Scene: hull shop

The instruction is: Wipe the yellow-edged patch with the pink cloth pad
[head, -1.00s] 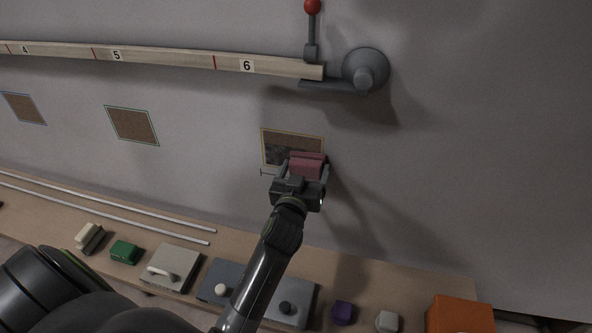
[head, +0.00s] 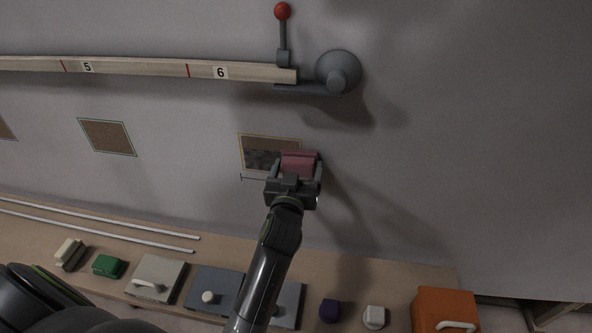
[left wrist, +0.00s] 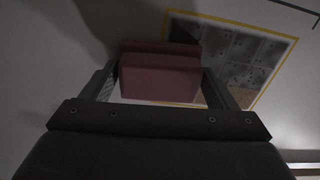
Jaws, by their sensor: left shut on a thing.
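The yellow-edged patch (head: 258,158) is on the grey wall, brown with a dark smudged area; it also shows in the left wrist view (left wrist: 239,68). My left gripper (head: 294,176) is shut on the pink cloth pad (head: 299,163). The pad is at the patch's right edge in the head view and hides that part of it. In the left wrist view the pad (left wrist: 160,78) sits between the two fingers and overlaps the patch's edge. I cannot tell whether the pad touches the wall. My right gripper is not in view.
A wooden rail (head: 140,68) with numbers runs above the patch to a grey round fitting (head: 338,73). A green-edged patch (head: 107,137) is to the left. The bench (head: 390,275) below holds a green block (head: 108,266), lidded boxes, small blocks and an orange box (head: 444,310).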

